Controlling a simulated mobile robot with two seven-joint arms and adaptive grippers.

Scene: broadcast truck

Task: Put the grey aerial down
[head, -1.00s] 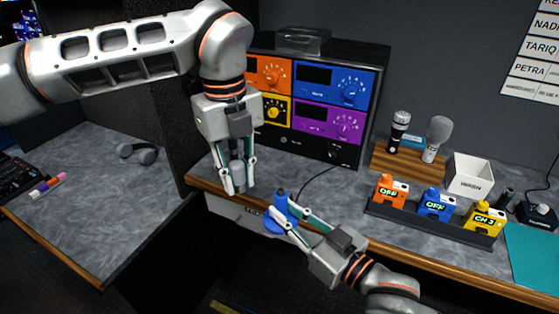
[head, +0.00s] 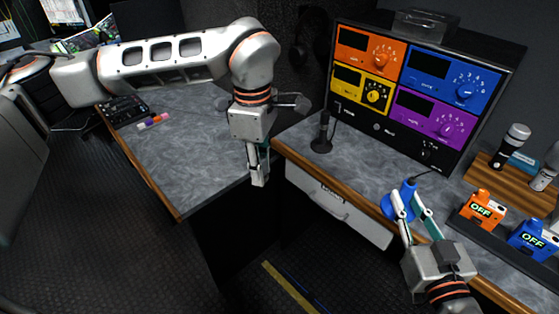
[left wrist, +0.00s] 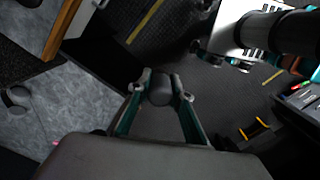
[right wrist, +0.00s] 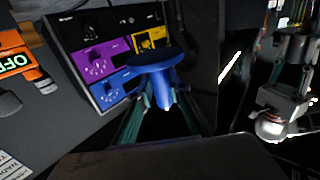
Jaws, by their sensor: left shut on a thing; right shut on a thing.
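My left gripper (head: 258,178) points down in the head view, over the floor gap between the two desks. It is shut on the grey aerial, whose dark rounded end (left wrist: 160,90) shows between the fingertips in the left wrist view. The fingers hide most of it in the head view. My right gripper (head: 408,208) is shut on a blue aerial (head: 391,207) with a round base, at the front edge of the right desk. This blue aerial also shows in the right wrist view (right wrist: 158,62).
A black upright stand (head: 322,136) with a round base is on the right desk (head: 355,165), in front of the rack of coloured panels (head: 415,85). The left desk (head: 185,160) is mostly bare, with pens (head: 153,121). Orange (head: 482,209) and blue packs stand at right.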

